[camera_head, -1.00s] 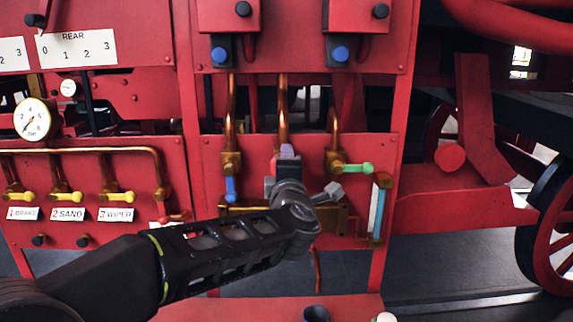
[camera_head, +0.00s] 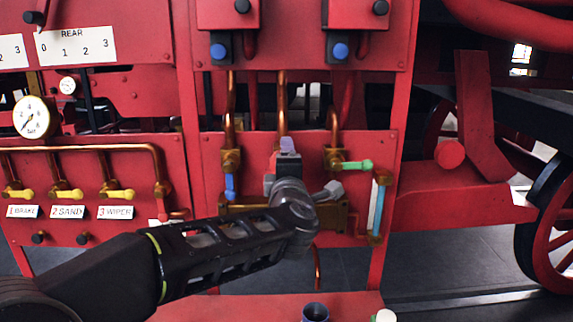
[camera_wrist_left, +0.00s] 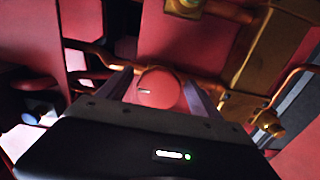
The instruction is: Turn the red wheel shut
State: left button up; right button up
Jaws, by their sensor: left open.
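A round red disc (camera_wrist_left: 160,89) with a small pale mark on its face shows in the left wrist view. It looks like the red wheel. My left gripper (camera_wrist_left: 157,92) is open, with one purple-grey finger on each side of the disc. I cannot tell whether the fingers touch it. In the head view my left gripper (camera_head: 287,150) is in front of the middle of the red lower panel (camera_head: 375,145), below the central copper pipe. The gripper and wrist hide the disc there. My right gripper is not in view.
A blue handle (camera_head: 230,186) is just left of my gripper. A green handle (camera_head: 357,166) and a sight glass (camera_head: 378,208) are to the right. Several yellow handles (camera_head: 67,194) and a gauge (camera_head: 31,117) are farther left. A dark cup (camera_head: 315,312) stands below.

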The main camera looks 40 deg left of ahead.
pick_arm(q)
jog(key=b+v, duration=0.1)
jog(key=v, duration=0.6)
jog(key=shift+s+d, duration=0.2)
jog(key=shift+f, duration=0.1)
